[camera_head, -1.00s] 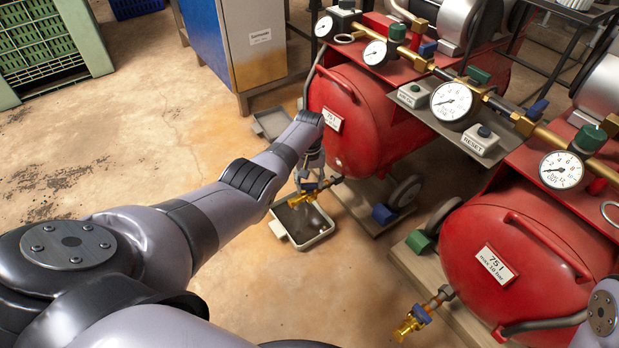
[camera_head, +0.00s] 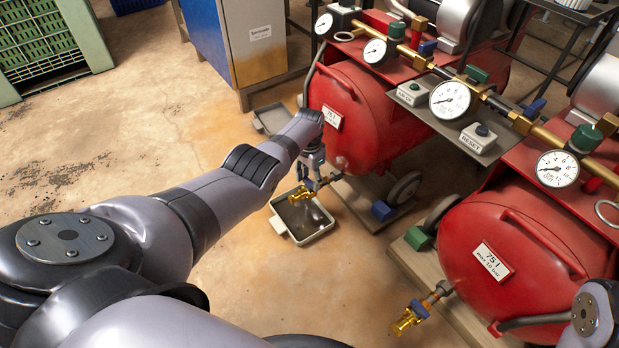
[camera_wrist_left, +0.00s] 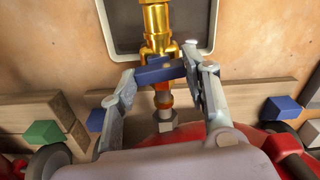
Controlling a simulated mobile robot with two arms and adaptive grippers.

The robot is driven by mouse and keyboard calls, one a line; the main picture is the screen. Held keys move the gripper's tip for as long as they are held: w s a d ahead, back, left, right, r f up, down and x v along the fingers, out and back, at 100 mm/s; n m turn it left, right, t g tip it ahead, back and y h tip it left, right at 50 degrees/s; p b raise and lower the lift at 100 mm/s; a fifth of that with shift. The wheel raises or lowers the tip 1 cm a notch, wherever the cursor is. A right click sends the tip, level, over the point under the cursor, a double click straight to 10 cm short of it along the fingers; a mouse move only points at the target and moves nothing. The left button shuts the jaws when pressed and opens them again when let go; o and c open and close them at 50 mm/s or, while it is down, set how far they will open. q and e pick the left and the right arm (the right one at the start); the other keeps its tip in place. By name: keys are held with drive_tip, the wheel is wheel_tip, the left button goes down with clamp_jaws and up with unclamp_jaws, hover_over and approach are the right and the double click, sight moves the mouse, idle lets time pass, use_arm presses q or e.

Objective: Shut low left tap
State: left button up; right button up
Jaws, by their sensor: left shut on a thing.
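The low left tap (camera_head: 301,194) is brass and sticks out from the bottom of the left red tank, above a grey tray. In the left wrist view, the brass tap body (camera_wrist_left: 158,25) points up the picture, and its blue lever (camera_wrist_left: 160,73) lies crosswise over it, slightly tilted. My left gripper (camera_head: 313,172) is at this tap. In the wrist view its fingers (camera_wrist_left: 163,76) stand on either side of the lever's ends and are shut on the lever. My right gripper is out of view.
The grey tray (camera_head: 306,240) sits on the floor under the tap. The left red tank (camera_head: 365,115) stands right beside my gripper. A second red tank (camera_head: 520,255) with a similar tap (camera_head: 410,317) is at the right. Open floor lies to the left.

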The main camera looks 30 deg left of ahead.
sight(309, 181)
use_arm(q)
drive_tip(key=shift+m, duration=0.8)
drive_tip(key=o, duration=1.2)
drive_tip(key=shift+c, duration=0.2)
drive_tip(key=shift+r, duration=0.1)
drive_tip(key=shift+w+r, duration=0.1)
drive_tip(key=shift+r, duration=0.8)
wheel_tip(309, 181, up, 10)
